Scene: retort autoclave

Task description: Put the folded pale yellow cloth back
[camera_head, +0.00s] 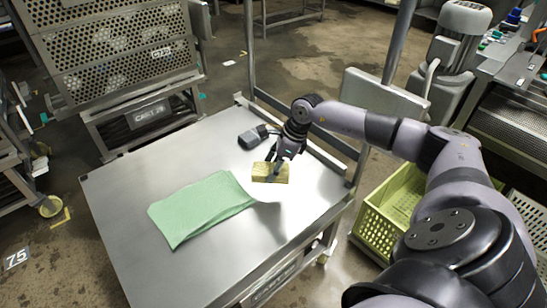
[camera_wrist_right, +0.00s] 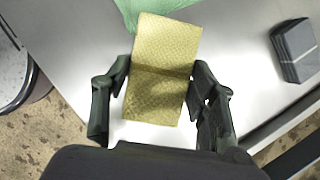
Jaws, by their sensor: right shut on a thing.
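The folded pale yellow cloth (camera_head: 268,172) is a small textured block in the head view, over the right part of the steel table (camera_head: 130,205). It also shows in the right wrist view (camera_wrist_right: 162,65), upright between the two fingers. My right gripper (camera_head: 282,168) is shut on it, with a finger at each side. Whether the cloth touches the table top is hard to tell. My left gripper is in neither view.
A green cloth (camera_head: 200,208) lies flat on the table, left of the yellow cloth. A dark grey box-like object (camera_head: 253,137) sits near the back edge. A yellow-green crate (camera_head: 385,205) stands right of the table. A perforated cart (camera_head: 115,60) stands behind.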

